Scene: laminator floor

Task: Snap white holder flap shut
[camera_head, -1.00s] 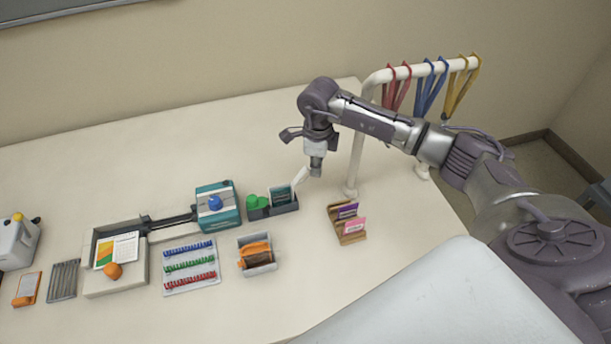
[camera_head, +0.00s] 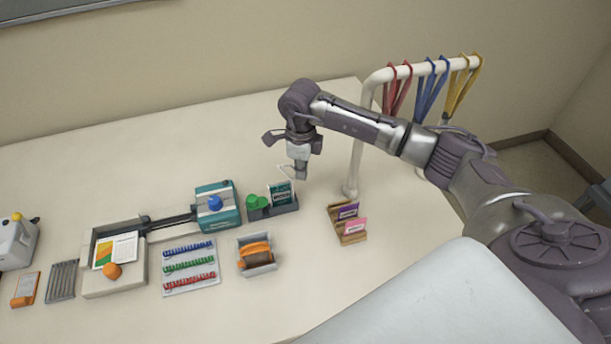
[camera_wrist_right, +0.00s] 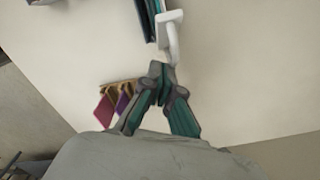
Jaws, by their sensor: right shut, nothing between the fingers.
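The white holder flap (camera_head: 284,171) stands raised above a teal card (camera_head: 280,194) in a small dark grey stand (camera_head: 287,210). My right gripper (camera_head: 301,175) points down just right of the flap, above the stand's right end. In the right wrist view my gripper (camera_wrist_right: 160,76) is shut with nothing between its fingers. Its tips are close to the white flap (camera_wrist_right: 172,40); whether they touch it I cannot tell. The card's edge (camera_wrist_right: 150,18) shows beside the flap. My left gripper is not in view.
Green round pieces (camera_head: 257,201) sit in the stand's left end. A teal device (camera_head: 218,204) is to the left. A wooden rack with purple and pink cards (camera_head: 348,222) and a white rail with lanyards (camera_head: 357,150) stand to the right. The table behind is clear.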

